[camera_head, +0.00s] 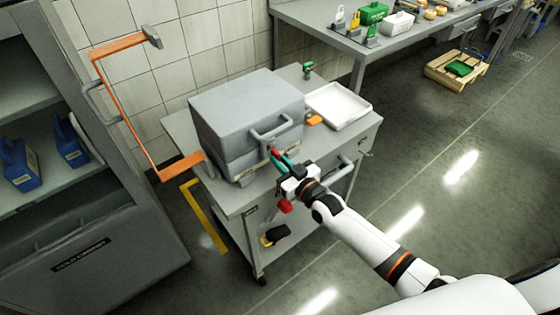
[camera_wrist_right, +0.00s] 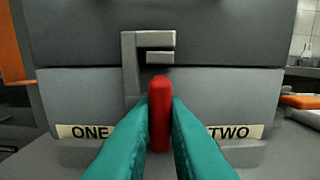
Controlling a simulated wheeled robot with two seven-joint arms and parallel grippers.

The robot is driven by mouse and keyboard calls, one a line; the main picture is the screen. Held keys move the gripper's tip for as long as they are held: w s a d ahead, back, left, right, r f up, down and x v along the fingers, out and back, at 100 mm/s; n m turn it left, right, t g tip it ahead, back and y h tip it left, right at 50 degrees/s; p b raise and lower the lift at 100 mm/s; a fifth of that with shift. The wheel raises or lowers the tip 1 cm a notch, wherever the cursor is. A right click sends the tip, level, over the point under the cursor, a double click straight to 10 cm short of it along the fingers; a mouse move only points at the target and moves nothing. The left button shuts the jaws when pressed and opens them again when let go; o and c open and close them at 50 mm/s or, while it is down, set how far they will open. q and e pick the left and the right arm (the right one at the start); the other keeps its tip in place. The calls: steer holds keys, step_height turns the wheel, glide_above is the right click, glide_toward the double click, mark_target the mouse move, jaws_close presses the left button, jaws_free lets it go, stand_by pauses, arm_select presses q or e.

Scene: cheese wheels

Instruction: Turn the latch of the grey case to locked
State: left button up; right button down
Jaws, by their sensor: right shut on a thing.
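The grey case (camera_head: 240,105) sits closed on a grey cart, its front towards me. In the right wrist view, the red latch (camera_wrist_right: 159,115) stands upright, low on the front of the case (camera_wrist_right: 75,90), between labels ONE (camera_wrist_right: 88,132) and TWO (camera_wrist_right: 235,132). My right gripper (camera_head: 279,158) is at the case front below its handle (camera_head: 270,130). Its teal fingers (camera_wrist_right: 160,125) are shut on the red latch, one on each side. The fingers partly cover the labels. I cannot tell which label means locked. My left gripper is not in view.
A white tray (camera_head: 338,106), an orange object (camera_head: 314,120) and a green-topped tool (camera_head: 308,70) lie on the cart (camera_head: 235,198) beside the case. A grey cabinet (camera_head: 85,235) stands at left. Open floor (camera_head: 440,150) lies to the right.

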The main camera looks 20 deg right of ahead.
stand_by(0.5)
steer(key=c, duration=1.4)
jaws_free()
steer(key=shift+c, duration=0.2)
steer(key=b+v, duration=0.1)
steer(key=v, duration=1.1)
